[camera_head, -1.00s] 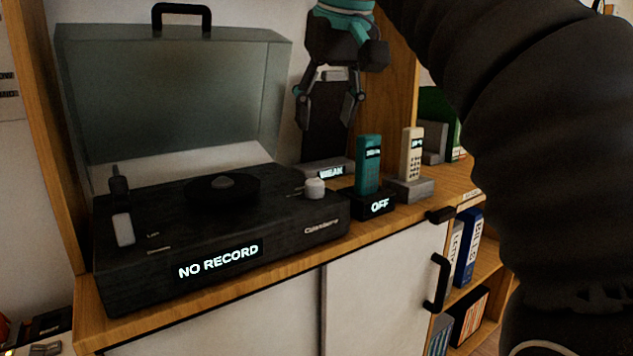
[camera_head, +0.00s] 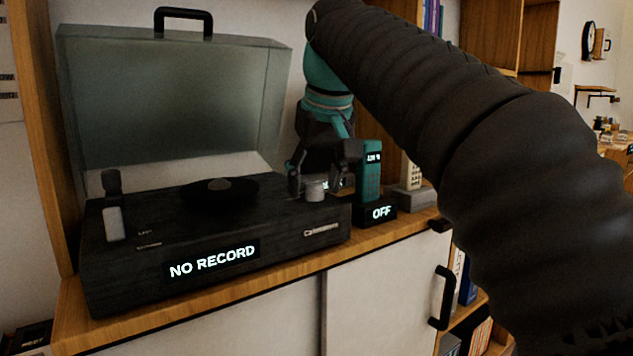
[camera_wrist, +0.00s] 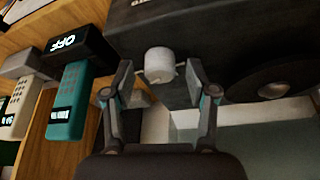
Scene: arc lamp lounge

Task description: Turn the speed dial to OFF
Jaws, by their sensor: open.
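The record player (camera_head: 130,270) stands on the wooden cabinet with its lid raised and a "NO RECORD" display on its front. The speed dial, a small pale knob (camera_head: 315,190), is at the right end of its top. My gripper (camera_head: 308,188) is open, pointing down at the dial, and its fingers look to be around or just behind it. In the wrist view the dial (camera_wrist: 160,65) shows between and a little beyond the open fingertips (camera_wrist: 163,90), with no clear contact. The dial's setting cannot be read.
A teal handset (camera_head: 370,175) stands in a black base reading "OFF" (camera_head: 380,212), close right of my gripper. A cream handset (camera_head: 411,175) stands beyond it. The raised lid (camera_head: 170,100) rises behind the deck. The platter (camera_head: 208,192) is left of the dial.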

